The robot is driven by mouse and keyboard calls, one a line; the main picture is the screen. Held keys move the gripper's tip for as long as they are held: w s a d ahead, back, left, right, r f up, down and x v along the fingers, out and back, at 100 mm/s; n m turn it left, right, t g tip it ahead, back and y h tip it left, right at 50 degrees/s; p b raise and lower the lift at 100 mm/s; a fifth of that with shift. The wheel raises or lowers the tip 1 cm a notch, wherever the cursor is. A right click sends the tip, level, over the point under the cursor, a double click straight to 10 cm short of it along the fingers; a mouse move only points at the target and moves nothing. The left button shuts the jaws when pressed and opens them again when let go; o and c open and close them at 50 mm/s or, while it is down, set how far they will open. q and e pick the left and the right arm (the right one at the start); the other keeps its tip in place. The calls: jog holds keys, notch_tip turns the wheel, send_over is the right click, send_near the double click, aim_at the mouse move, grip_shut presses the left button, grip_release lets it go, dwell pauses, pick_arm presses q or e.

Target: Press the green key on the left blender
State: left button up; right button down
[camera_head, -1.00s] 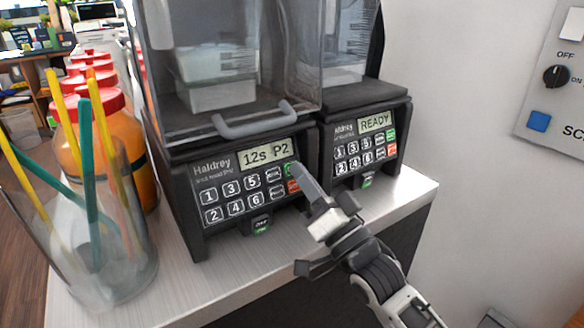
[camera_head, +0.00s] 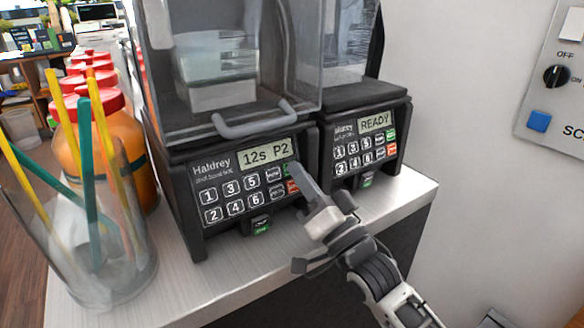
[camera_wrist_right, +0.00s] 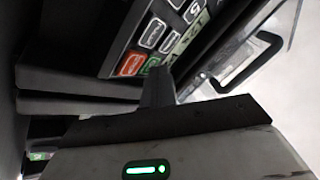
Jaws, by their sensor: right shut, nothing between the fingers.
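The left blender (camera_head: 197,185) stands on the counter; its display (camera_head: 264,153) reads "12s P2". Its green key (camera_head: 288,168) is at the upper right of the keypad, above a red-orange key (camera_head: 292,186). My right gripper (camera_head: 297,168) is shut and empty, its tip at the green key's right edge, partly covering it. I cannot tell whether it touches. In the right wrist view the shut fingers (camera_wrist_right: 158,75) point at the panel close to the green key (camera_wrist_right: 150,66), beside the red-orange key (camera_wrist_right: 131,65). My left gripper is not in view.
The right blender (camera_head: 365,140), showing "READY", stands close beside the left one. A glass jar of straws (camera_head: 95,270) and orange bottles with red caps (camera_head: 130,140) stand at the left. A wall panel (camera_head: 556,100) hangs at the right.

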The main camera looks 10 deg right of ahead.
jog(key=shift+s+d+r+p, duration=0.15)
jog(key=shift+s+p, duration=0.15)
jog(key=shift+s, duration=0.05)
jog(key=shift+s+d+r+p, duration=0.1)
jog(key=shift+s+p, duration=0.15)
jog(key=shift+s, duration=0.1)
jog(key=s+p, duration=0.1)
jog(key=s+d+r+p, duration=0.1)
jog(key=s, duration=0.1)
jog(key=s+p, duration=0.1)
jog(key=shift+s+d+r, duration=0.25)
jog(key=shift+d, duration=0.05)
dwell(0.7)
